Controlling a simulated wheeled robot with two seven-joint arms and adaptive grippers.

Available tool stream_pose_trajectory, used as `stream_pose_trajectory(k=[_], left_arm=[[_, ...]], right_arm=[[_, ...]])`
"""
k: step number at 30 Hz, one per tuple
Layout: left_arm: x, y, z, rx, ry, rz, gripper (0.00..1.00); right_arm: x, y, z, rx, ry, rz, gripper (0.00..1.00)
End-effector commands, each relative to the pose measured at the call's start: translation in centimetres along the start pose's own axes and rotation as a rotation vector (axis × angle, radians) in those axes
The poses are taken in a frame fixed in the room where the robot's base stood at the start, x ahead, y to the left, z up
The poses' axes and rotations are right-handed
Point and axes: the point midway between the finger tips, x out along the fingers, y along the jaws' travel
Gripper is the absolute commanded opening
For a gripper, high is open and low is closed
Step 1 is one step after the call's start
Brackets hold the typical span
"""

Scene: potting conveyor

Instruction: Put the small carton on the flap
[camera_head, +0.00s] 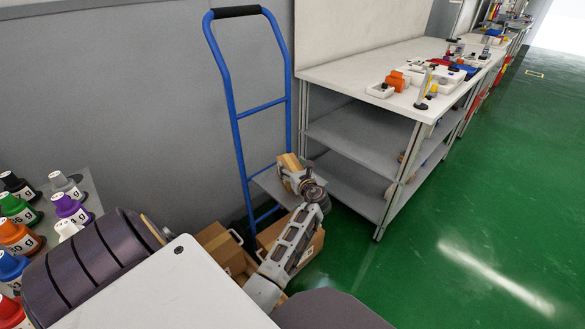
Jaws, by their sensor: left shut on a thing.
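The small carton (289,162) is light brown and is at the far end of my left arm, at the blue hand truck (238,115). My left gripper (297,179) is shut on it, and the gripper partly covers it. The flap (266,185) is a grey plate on the hand truck's frame. The carton is at the flap's upper right side in the picture; I cannot tell whether it touches the flap. My right gripper is not in view.
Larger brown cartons (215,240) stand low by the hand truck, partly behind my arm. A workbench (352,72) with shelves and small parts stands to the right. Numbered coloured bottles (70,208) stand at left. Green floor at right is clear.

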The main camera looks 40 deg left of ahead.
Motion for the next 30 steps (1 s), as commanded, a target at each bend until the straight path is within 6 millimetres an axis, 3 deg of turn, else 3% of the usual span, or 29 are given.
stream_pose_trajectory(k=[2, 3, 9, 30], left_arm=[[0.01, -0.02, 0.02, 0.0, -0.001, 0.0, 0.36], [0.01, -0.02, -0.11, 0.0, 0.0, 0.0, 0.69], [0.01, -0.02, -0.09, 0.0, 0.0, 0.0, 0.94], [0.18, 0.13, 0.31, 0.0, 0.0, -0.001, 0.94]], right_arm=[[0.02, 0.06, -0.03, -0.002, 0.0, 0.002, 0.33], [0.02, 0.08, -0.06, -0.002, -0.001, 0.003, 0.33], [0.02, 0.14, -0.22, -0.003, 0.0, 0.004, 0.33], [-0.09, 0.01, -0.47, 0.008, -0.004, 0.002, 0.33]])
